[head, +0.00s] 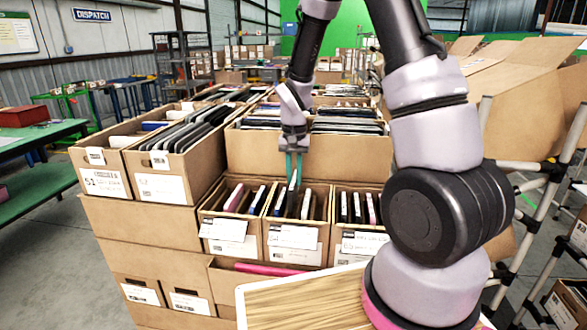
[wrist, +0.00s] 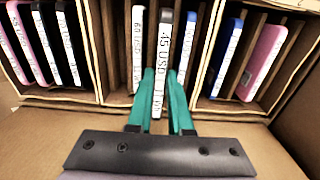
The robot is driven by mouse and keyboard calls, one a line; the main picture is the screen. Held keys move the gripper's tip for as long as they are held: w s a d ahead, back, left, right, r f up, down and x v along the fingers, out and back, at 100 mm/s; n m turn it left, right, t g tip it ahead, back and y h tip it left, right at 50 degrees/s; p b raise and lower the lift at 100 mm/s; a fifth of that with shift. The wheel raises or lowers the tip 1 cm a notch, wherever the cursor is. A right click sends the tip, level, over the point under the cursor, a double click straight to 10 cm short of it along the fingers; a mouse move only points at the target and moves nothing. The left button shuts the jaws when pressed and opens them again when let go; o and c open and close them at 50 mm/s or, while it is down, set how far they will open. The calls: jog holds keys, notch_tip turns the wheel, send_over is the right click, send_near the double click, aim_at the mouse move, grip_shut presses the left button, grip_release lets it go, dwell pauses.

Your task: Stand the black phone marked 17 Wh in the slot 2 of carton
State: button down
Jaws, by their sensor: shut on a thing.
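My gripper (head: 294,165) points down over the middle small carton (head: 267,243) in the head view. Its green fingers, also in the wrist view (wrist: 162,85), are shut on an upright slim phone (wrist: 161,60) with a white label strip on its edge. The strip reads about "45 USD 1…"; the rest is too small or covered. The phone's lower end is hidden, so I cannot tell how deep it sits. A white-labelled phone (wrist: 138,45) stands on its left and a blue-edged one (wrist: 187,50) on its right in the wrist view. Slot numbers are not readable.
In the head view, a carton with a pink phone (head: 234,197) stands left and one with dark and pink phones (head: 357,208) right. Fuller cartons (head: 310,150) rise behind. A wooden board (head: 300,298) lies in front.

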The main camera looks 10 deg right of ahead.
jog(key=shift+f, duration=3.05)
jog(key=shift+f, duration=0.3)
jog(key=c, duration=0.8)
grip_release()
jog(key=shift+o, duration=0.2)
notch_tip(320, 180, up, 20)
jog(key=s+d+r+t+y, duration=0.1)
jog(key=s+d+r+t, duration=0.1)
jog(key=s+r, duration=0.6)
jog(key=s+d+r+t+y, duration=0.1)
jog(key=s+d+r+t, duration=0.2)
jog(key=s+r+t, duration=0.2)
jog(key=s+r, duration=0.3)
jog(key=s, duration=0.3)
jog(key=shift+d+r, duration=0.3)
jog(key=shift+d, duration=0.05)
